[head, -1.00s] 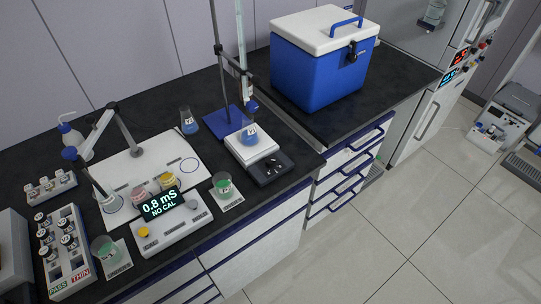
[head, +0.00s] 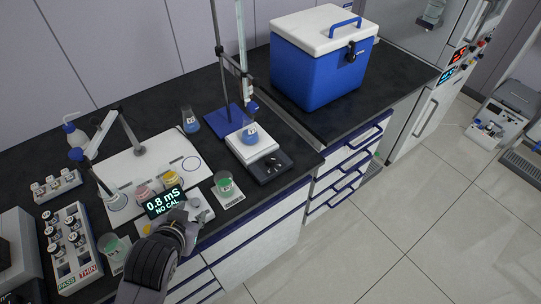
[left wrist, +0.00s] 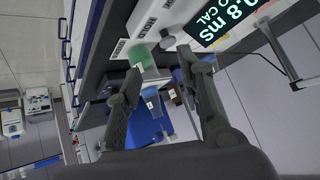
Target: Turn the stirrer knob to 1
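The stirrer (head: 252,150) has a white top plate and a dark front panel with small knobs (head: 271,165). Their setting is too small to read. A flask with blue liquid (head: 249,134) sits on the plate. My left gripper (head: 194,212) is over the front of the conductivity meter (head: 153,228), to the left of the stirrer and apart from it. In the left wrist view its two fingers (left wrist: 160,64) are spread with nothing held between them. My right gripper is not in view.
A beaker of green liquid (head: 224,183) stands between the meter and the stirrer. A stand rod (head: 218,60) rises behind the stirrer on a blue base. A blue cool box (head: 312,75) stands further right. A vial rack (head: 82,262) is at left.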

